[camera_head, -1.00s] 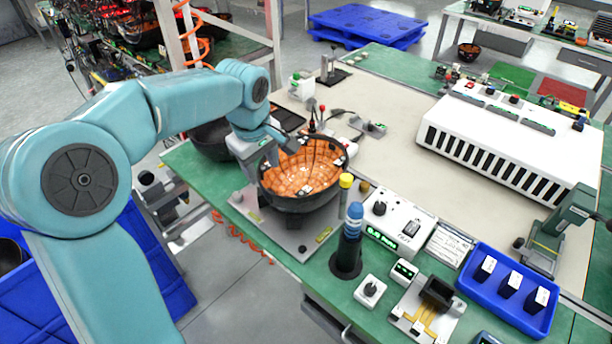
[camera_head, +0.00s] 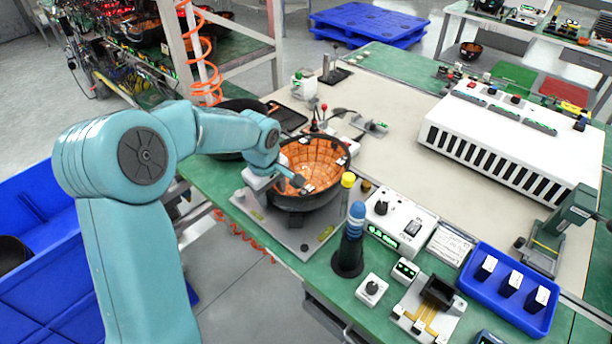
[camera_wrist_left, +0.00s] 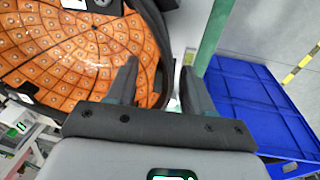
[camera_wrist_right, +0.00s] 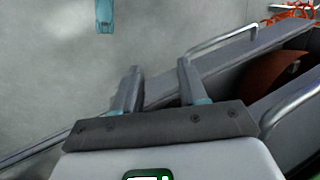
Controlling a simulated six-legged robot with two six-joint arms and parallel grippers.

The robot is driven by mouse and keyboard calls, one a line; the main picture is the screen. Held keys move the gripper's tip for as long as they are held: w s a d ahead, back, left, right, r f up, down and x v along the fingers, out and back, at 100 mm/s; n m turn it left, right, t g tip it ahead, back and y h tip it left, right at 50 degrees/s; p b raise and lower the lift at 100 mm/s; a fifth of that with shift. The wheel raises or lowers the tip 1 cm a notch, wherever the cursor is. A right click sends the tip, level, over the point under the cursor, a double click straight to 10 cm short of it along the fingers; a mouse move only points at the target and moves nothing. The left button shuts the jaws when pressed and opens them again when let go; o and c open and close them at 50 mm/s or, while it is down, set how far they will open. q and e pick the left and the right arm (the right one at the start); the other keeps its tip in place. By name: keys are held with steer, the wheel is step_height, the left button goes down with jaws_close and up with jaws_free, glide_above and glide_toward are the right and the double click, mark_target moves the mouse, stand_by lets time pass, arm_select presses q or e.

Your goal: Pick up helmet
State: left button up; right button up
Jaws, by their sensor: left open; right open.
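The helmet (camera_head: 318,160) is a dark shell lying open side up, with an orange tiled lining, on a grey plate (camera_head: 285,237) at the table's left edge. In the head view my left gripper (camera_head: 287,184) is at the helmet's left rim. In the left wrist view my left gripper (camera_wrist_left: 160,85) is open; one finger overlaps the orange lining of the helmet (camera_wrist_left: 75,55) and the other lies outside, with the dark rim between them. I cannot tell whether they touch it. My right gripper (camera_wrist_right: 159,72) is open and empty, away from the helmet.
A black bowl-like shell (camera_head: 233,112) stands behind the helmet. A blue-topped dark cylinder (camera_head: 350,245), a control box (camera_head: 398,220) and a blue tray (camera_head: 510,292) stand to the right. The mat's middle (camera_head: 400,110) is clear. The right wrist view shows grey floor and an open drawer (camera_wrist_right: 225,75).

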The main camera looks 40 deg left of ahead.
arm_select(q)
jaws_close()
steer(key=shift+r, duration=0.1)
steer(key=shift+r, duration=0.1)
